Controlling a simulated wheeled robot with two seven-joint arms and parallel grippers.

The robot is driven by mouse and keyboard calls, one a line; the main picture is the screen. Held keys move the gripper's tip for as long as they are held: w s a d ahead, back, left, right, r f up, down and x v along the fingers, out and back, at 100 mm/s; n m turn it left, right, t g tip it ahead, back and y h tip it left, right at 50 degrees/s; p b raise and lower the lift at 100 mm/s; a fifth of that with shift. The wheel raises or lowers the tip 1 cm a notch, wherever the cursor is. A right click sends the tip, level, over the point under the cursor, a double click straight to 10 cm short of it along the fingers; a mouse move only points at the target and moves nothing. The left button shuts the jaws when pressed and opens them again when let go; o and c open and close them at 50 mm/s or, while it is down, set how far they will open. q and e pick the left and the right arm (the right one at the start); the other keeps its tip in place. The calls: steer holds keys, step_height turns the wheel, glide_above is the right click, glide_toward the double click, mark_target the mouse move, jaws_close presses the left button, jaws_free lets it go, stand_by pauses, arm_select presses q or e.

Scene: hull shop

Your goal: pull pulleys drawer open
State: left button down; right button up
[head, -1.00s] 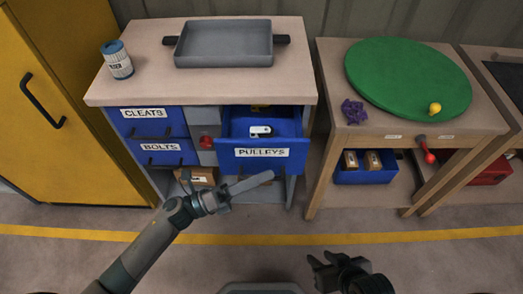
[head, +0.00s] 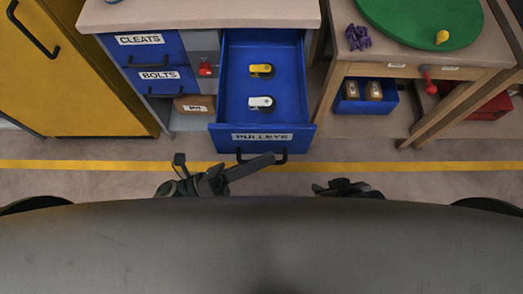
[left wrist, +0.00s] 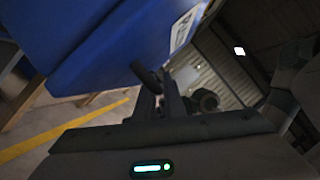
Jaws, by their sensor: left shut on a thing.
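The blue pulleys drawer (head: 228,90) is pulled well out of the bench, with its PULLEYS label (head: 262,137) on the front. A yellow pulley block (head: 261,70) and a white one (head: 261,102) lie inside. My left gripper (head: 262,161) is shut on the drawer's dark handle (head: 282,157); the fingers partly hide the handle. In the left wrist view the handle (left wrist: 147,74) shows at the jaws, below the blue drawer (left wrist: 100,45). My right gripper (head: 345,187) is low at right, away from the drawer, its jaws too unclear to read.
The CLEATS drawer (head: 143,48) and BOLTS drawer (head: 160,80) are closed. A red knob (head: 205,68) is beside the open drawer. A side table with a green disc (head: 420,18) stands right, a yellow cabinet (head: 75,75) left. The floor in front is clear.

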arm_select(q)
steer(key=c, duration=2.1)
jaws_free()
